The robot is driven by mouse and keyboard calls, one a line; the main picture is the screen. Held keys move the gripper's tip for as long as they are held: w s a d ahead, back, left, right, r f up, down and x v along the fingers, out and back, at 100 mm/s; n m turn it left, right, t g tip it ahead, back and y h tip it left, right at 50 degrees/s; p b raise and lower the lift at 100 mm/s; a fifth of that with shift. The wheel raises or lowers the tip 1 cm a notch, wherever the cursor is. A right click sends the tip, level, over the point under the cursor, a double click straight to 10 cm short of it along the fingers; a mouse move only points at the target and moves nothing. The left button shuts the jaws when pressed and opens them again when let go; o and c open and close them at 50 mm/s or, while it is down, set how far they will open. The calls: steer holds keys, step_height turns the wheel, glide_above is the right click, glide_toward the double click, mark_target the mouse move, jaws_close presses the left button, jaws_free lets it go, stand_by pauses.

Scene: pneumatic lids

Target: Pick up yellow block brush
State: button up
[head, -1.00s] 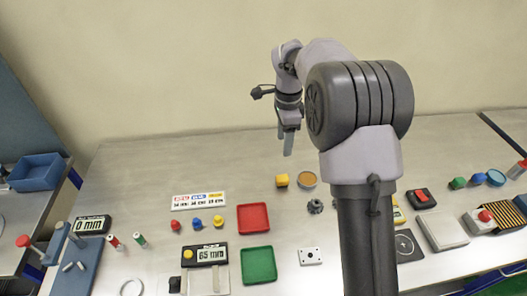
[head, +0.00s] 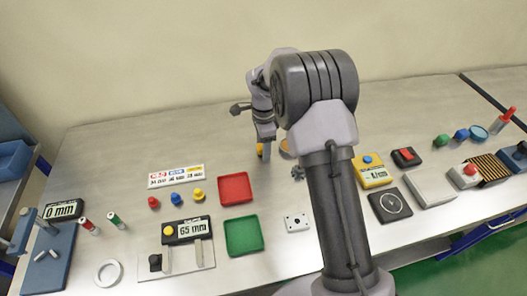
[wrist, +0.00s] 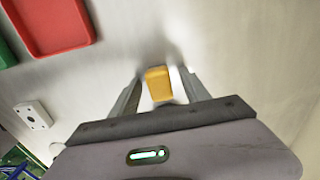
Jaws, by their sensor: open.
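The yellow block brush (wrist: 158,80) shows in the wrist view between the two fingers of my gripper (wrist: 160,88), toward the fingertips. A small gap shows on each side of it. In the head view the yellow block brush (head: 259,149) is mostly hidden behind my gripper (head: 266,152), which points down at the table's back part. The gripper is open. I cannot tell how far down the brush the fingers reach.
A red tray (head: 235,189) and a green tray (head: 244,236) lie to the left. A white plate with holes (head: 297,222) lies nearer the front. The table behind is bare.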

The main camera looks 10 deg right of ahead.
steer(key=shift+r, duration=0.1)
jaws_close()
steer(key=shift+r, duration=0.15)
steer(key=shift+r, duration=0.35)
steer(key=r+p, duration=0.1)
steer(key=s+r, duration=0.1)
steer(key=shift+d+r+p, duration=0.1)
steer(key=shift+r+p, duration=0.25)
steer(key=shift+r, duration=0.05)
steer(key=s+d, duration=0.1)
steer(key=s, duration=0.4)
steer(key=s+d, duration=0.1)
steer(key=s, duration=0.3)
steer(key=s+d+r+p, duration=0.1)
steer(key=s, duration=0.4)
steer(key=shift+s+r, duration=0.1)
steer(key=shift+s, duration=0.25)
steer(key=c, duration=0.6)
jaws_free()
steer(key=shift+c, duration=0.2)
jaws_close()
